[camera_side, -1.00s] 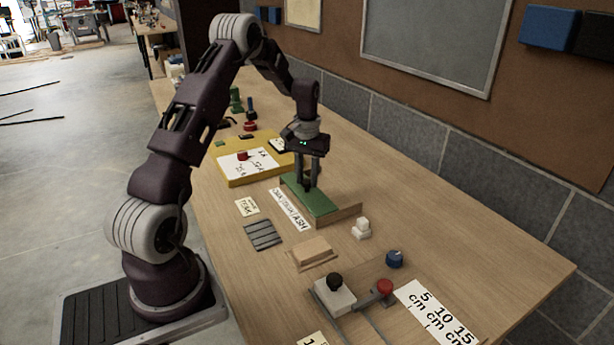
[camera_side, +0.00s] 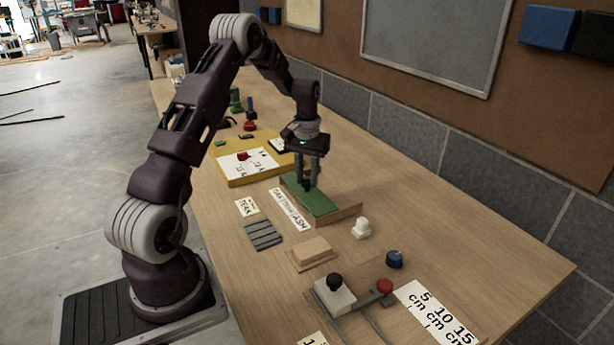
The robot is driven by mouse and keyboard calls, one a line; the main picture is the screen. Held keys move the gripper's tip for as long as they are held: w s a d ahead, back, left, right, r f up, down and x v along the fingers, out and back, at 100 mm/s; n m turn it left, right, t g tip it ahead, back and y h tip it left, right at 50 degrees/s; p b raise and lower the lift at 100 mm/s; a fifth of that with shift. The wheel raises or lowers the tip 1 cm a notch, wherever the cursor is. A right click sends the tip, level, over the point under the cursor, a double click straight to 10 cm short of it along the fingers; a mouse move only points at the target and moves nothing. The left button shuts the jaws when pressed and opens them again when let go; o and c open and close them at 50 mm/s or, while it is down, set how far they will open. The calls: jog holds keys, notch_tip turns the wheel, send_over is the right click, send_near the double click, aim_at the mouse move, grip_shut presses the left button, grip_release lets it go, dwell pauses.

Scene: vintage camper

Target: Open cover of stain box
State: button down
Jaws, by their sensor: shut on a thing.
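The stain box is a long, low wooden box (camera_side: 346,214) with a flat green cover (camera_side: 318,205), on the workbench near the middle of the view. A white label strip with wood names (camera_side: 291,209) lies along its left side. My gripper (camera_side: 307,186) points straight down over the cover, its fingers close together near the far half. It is shut on a small part at the cover's top, which the fingers hide. The cover appears to lie flat on the box, and the inside of the box is not visible.
A yellow board with a white sheet (camera_side: 246,164) lies behind-left. Nearer are a grey slatted pad (camera_side: 263,235), a tan block (camera_side: 311,251), a white knob (camera_side: 362,228), a blue knob (camera_side: 395,259) and a black-knobbed lever block (camera_side: 335,296).

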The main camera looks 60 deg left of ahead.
jog(key=w, duration=0.7)
jog(key=shift+w, duration=0.25)
jog(key=c, duration=1.1)
grip_release()
notch_tip(320, 180, up, 7)
jog(key=shift+r, duration=0.1)
